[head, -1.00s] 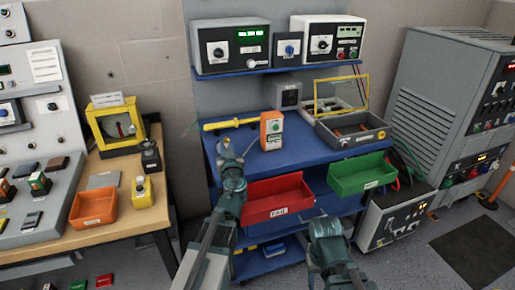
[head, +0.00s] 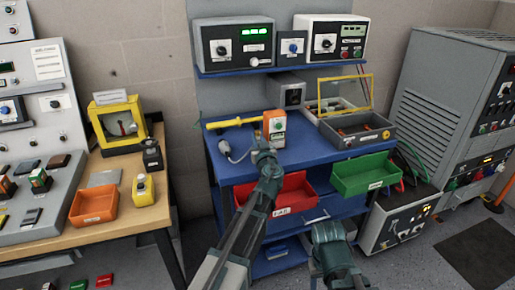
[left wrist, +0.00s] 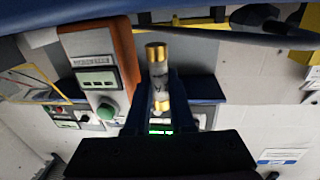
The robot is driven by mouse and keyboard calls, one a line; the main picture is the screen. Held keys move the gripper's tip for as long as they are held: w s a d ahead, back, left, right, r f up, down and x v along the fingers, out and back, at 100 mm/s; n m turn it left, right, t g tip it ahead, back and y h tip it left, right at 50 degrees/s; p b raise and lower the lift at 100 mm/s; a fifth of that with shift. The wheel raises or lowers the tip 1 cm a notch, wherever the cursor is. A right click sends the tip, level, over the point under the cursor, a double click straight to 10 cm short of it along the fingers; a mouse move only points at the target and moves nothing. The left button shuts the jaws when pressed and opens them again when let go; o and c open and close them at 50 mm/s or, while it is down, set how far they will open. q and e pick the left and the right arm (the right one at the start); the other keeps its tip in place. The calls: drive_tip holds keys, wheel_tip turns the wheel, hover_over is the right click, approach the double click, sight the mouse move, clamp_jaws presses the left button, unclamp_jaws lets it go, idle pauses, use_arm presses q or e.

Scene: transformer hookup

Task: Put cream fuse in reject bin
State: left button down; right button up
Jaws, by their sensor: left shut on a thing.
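My left gripper (head: 262,150) is shut on a fuse, the pale fuse (left wrist: 158,78) with gold end caps that shows in the left wrist view. The fuse stands upright in that view, between the dark fingers. In the head view the gripper is over the blue cart, just in front of the orange-and-white meter, and the fuse is too small to make out. The red bin (head: 293,196), labelled FAIL, hangs on the cart front, partly behind my left arm.
The orange-and-white meter (head: 275,126) stands beside the gripper. A yellow tool (head: 235,121) and a grey lead (head: 238,150) lie left of it. A green bin (head: 362,174) hangs right of the red one. An orange bin (head: 94,205) sits on the wooden bench.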

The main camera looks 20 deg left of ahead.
use_arm(q)
drive_tip(key=shift+f+b, duration=0.65)
drive_tip(key=shift+f, duration=0.6)
use_arm(e)
drive_tip(key=shift+f, duration=1.25)
drive_tip(key=shift+f, duration=0.1)
use_arm(q)
drive_tip(key=shift+f, duration=0.2)
drive_tip(key=c, duration=0.8)
unclamp_jaws()
drive_tip(key=shift+r, duration=0.1)
drive_tip(key=shift+o, duration=0.2)
drive_tip(key=shift+r, duration=0.1)
